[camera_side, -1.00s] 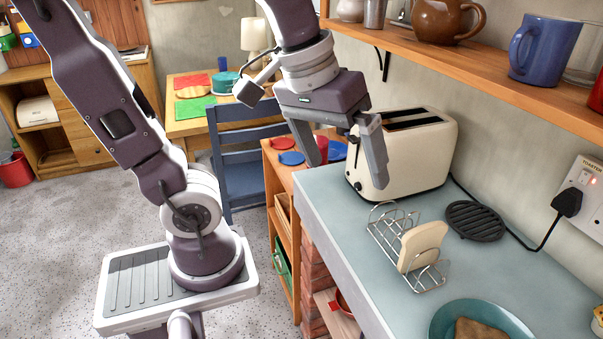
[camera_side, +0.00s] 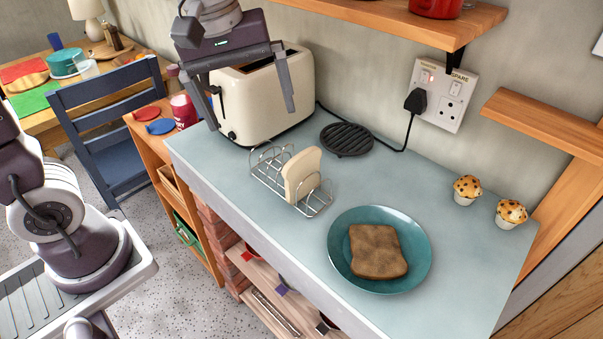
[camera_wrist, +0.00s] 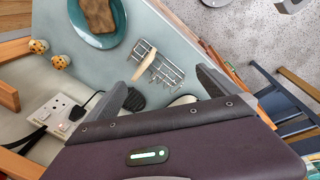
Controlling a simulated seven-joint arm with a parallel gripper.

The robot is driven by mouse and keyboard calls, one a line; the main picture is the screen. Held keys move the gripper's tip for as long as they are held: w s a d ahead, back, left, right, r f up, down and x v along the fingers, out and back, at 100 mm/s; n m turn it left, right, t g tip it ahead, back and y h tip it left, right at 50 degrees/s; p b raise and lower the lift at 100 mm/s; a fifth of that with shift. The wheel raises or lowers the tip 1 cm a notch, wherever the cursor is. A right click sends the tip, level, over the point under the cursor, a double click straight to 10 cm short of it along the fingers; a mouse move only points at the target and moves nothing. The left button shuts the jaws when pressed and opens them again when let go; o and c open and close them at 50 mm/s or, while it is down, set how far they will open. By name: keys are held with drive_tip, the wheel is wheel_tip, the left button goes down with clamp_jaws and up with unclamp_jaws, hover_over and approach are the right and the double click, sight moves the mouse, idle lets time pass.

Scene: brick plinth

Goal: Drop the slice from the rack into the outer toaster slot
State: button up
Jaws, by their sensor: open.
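A pale slice of bread (camera_side: 302,170) stands upright in the wire rack (camera_side: 262,168), towards the end away from the toaster. The slice (camera_wrist: 145,65) and rack (camera_wrist: 168,72) also show in the wrist view. The cream toaster (camera_side: 262,112) stands behind the rack on the counter. My gripper hides part of its top, so the slots are only partly visible. My gripper (camera_side: 252,119) is open and empty, its fingers spread wide in front of the toaster in the side view. In the wrist view the gripper (camera_wrist: 164,80) points towards the counter, apart from the slice.
A teal plate (camera_side: 345,269) with a brown toast slice (camera_side: 377,251) lies on the counter (camera_side: 230,185). A black round trivet (camera_side: 347,140) lies beside the rack. Two muffins (camera_side: 467,189) stand by the wall. A cord runs to the wall socket (camera_side: 440,95). A shelf (camera_side: 400,25) hangs above.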

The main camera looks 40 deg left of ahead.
drive_tip(key=w+f+n+g, duration=0.1)
drive_tip(key=w+f+n, duration=0.1)
drive_tip(key=w+f, duration=0.1)
drive_tip(key=w+d+f+n, duration=0.1)
drive_tip(key=w+f+n, duration=0.2)
drive_tip(key=w+d+f+n+g, duration=0.1)
drive_tip(key=w+f+n, duration=0.1)
drive_tip(key=w+f, duration=0.1)
drive_tip(key=shift+w+d+f+g, duration=0.1)
drive_tip(key=shift+w+f+g, duration=0.1)
drive_tip(key=shift+g, duration=0.1)
drive_tip(key=shift+n, duration=0.3)
drive_tip(key=f, duration=0.7)
drive_tip(key=shift+s+d, duration=0.1)
drive_tip(key=shift+d, duration=0.15)
drive_tip(key=c, duration=1.2)
drive_tip(key=shift+m+y, duration=0.3)
drive_tip(key=shift+m, duration=0.4)
wheel_tip(320, 180, up, 11)
drive_tip(key=shift+a+r, duration=0.1)
drive_tip(key=shift+r, duration=0.1)
wheel_tip(320, 180, up, 4)
drive_tip(key=r+m, duration=0.1)
drive_tip(key=m, duration=0.4)
wheel_tip(320, 180, up, 4)
drive_tip(key=m, duration=0.9)
hover_over(303, 154)
drive_tip(key=a, duration=0.2)
drive_tip(key=shift+r+m, duration=0.85)
drive_tip(key=shift+m, duration=0.45)
